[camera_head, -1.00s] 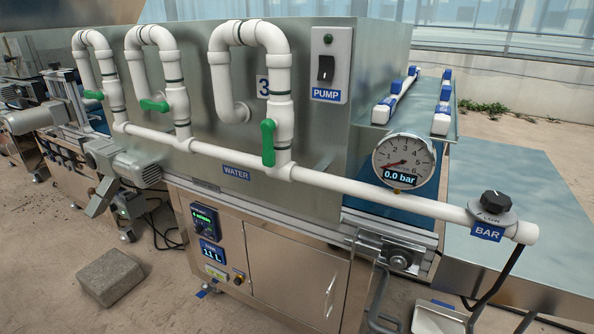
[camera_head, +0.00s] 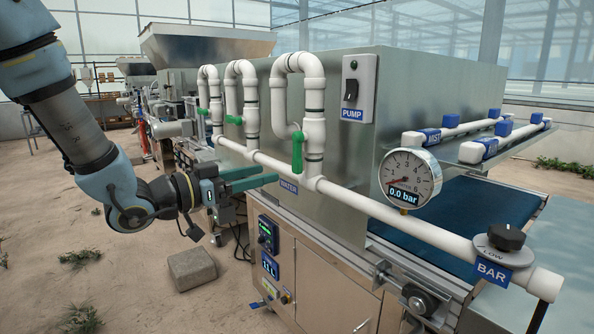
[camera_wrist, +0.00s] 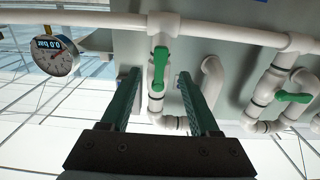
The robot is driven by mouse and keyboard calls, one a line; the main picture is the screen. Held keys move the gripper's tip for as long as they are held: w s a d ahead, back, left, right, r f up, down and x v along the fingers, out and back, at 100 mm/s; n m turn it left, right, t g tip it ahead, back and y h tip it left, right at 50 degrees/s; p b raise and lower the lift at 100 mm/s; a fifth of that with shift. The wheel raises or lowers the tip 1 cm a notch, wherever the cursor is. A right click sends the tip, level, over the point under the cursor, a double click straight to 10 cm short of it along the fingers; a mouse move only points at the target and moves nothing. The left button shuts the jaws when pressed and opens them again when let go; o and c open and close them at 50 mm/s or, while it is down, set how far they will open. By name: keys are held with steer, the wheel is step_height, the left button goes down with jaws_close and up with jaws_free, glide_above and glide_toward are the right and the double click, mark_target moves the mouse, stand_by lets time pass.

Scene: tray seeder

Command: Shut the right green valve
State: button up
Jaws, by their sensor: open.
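The right green valve (camera_head: 297,150) is on the nearest white pipe loop. Its handle stands upright, in line with its pipe. In the wrist view the right green valve (camera_wrist: 160,66) appears between and beyond my fingertips. My gripper (camera_head: 269,176) is open and empty, to the left of this valve and apart from it, with its fingers pointing toward the pipe. It also shows in the wrist view (camera_wrist: 158,76). The middle green valve (camera_head: 234,120) and left green valve (camera_head: 203,111) have handles lying crosswise to their pipes.
The long white water pipe (camera_head: 385,208) runs below the valves along the metal tank. A pressure gauge (camera_head: 410,180) reads 0.0 bar. A black knob (camera_head: 505,237) labelled BAR sits at the pipe's right end. A pump switch (camera_head: 351,90) is on the tank. A block (camera_head: 192,269) lies on the floor.

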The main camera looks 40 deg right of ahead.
mark_target(294, 166)
steer(key=d, duration=0.8)
steer(key=shift+s+d+p, duration=0.2)
steer(key=shift+d+p, duration=0.05)
steer(key=shift+p, duration=0.15)
steer(key=shift+c, duration=0.4)
jaws_close()
stand_by(0.5)
